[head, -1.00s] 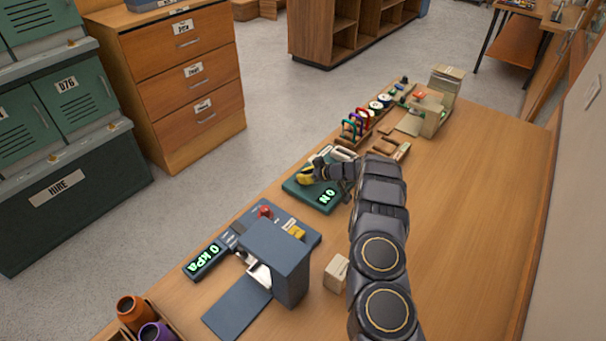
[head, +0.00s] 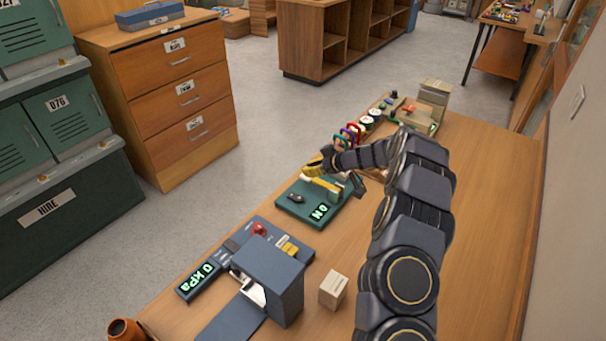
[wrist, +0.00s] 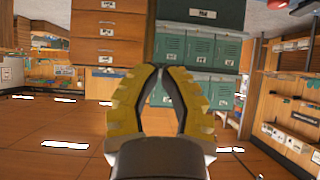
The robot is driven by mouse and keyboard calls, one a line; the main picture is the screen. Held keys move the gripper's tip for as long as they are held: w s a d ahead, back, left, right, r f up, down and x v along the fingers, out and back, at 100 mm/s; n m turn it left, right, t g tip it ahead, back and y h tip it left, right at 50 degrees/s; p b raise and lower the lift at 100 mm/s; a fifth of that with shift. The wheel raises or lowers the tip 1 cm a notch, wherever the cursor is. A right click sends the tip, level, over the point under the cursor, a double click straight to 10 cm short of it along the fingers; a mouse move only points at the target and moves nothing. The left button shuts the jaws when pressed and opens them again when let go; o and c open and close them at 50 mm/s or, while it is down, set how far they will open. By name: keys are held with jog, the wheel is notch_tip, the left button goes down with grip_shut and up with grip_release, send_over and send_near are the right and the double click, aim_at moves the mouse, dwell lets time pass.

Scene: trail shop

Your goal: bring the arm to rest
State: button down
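My gripper (head: 314,168) is above the far part of the green pad with the lit "ON" display (head: 319,212) in the head view. In the wrist view its two yellow fingers (wrist: 162,70) bow outward, and their tips come together with nothing seen between them. The fingers point out level toward the drawer cabinet and lockers. My dark arm reaches along the right side of the counter, bent at the elbow. A small dark object (head: 296,198) lies on the green pad, apart from the gripper.
A blue-grey press with a "0 kPa" display (head: 198,281) stands on the near counter, with a small pale box (head: 333,290) to its right. Coloured carabiners (head: 350,134) stand beyond the pad. The counter's right side (head: 485,210) is bare. A wooden drawer cabinet (head: 165,90) stands across the floor.

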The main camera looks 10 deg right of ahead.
jog(key=shift+s+d+r, duration=0.2)
jog(key=shift+d+r, duration=0.05)
jog(key=shift+r, duration=0.2)
jog(key=shift+a+r, duration=0.1)
